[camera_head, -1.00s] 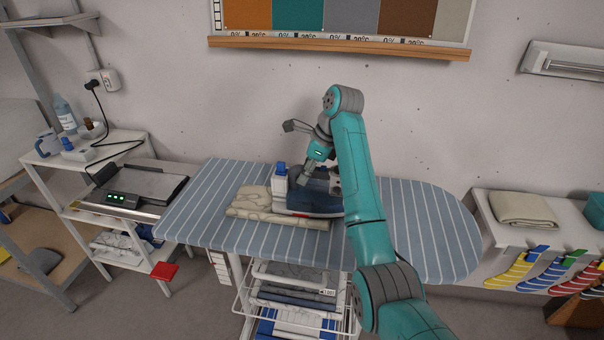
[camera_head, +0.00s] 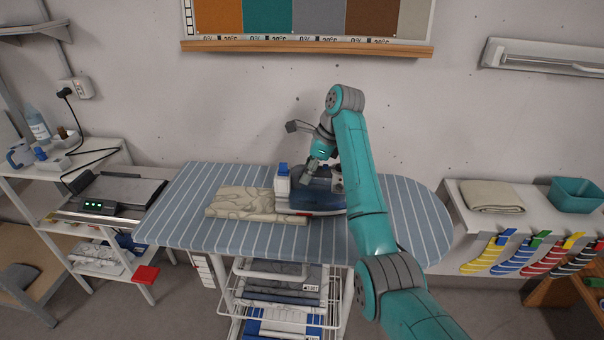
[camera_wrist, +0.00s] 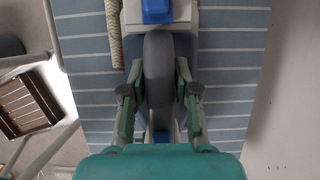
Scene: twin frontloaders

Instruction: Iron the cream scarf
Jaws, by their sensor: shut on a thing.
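A cream patterned scarf (camera_head: 240,204) lies folded on the blue striped ironing board (camera_head: 185,215), left of its middle. Its near edge also shows as a strip beside the iron in the wrist view (camera_wrist: 114,35). A dark blue iron (camera_head: 315,196) with a white, blue-capped tank sits at the scarf's right end. Whether its sole touches the cloth cannot be told. My gripper (camera_wrist: 158,92) is shut on the iron's grey handle (camera_wrist: 158,65), one finger on each side. My arm hides the iron's right end.
A metal rest plate (camera_head: 120,190) with green lights stands left of the board. A white shelf with folded beige cloth (camera_head: 492,196) and a teal bin (camera_head: 576,195) stands right. A wire rack (camera_head: 280,300) hangs below. The board's right part is clear.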

